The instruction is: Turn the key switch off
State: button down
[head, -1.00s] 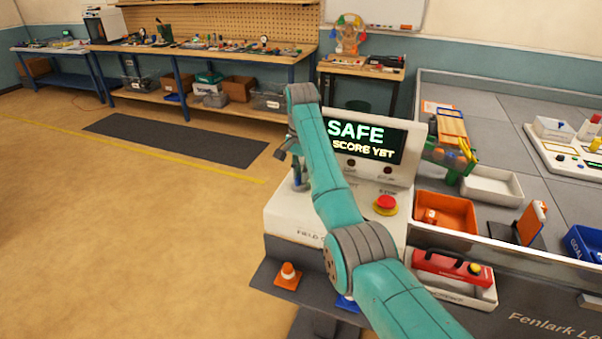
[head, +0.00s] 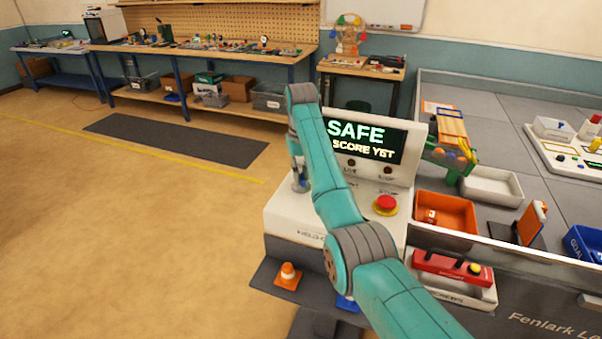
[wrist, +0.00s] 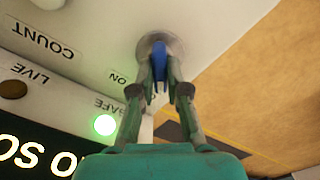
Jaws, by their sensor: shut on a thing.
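The key switch is a round grey metal collar (wrist: 174,45) on the white console panel, with the word ON printed beside it. A blue key (wrist: 158,60) stands in it. My gripper (wrist: 160,82) is shut on the blue key, one finger on each side. In the head view my gripper (head: 299,180) is at the left of the white console (head: 283,216), and my arm partly hides the panel. A green SAFE lamp (wrist: 104,125) is lit and the LIVE lamp (wrist: 13,90) is dark. The console screen (head: 386,142) reads SAFE.
A red stop button (head: 386,204) sits on the console to the right of my arm. An orange cone (head: 288,275) stands below the console front. An orange tray (head: 459,208) and a red box (head: 440,264) are to the right. The floor at left is clear.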

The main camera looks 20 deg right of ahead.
jog(key=shift+n, duration=0.6)
jog(key=c, duration=1.2)
grip_release()
jog(key=shift+o, duration=0.2)
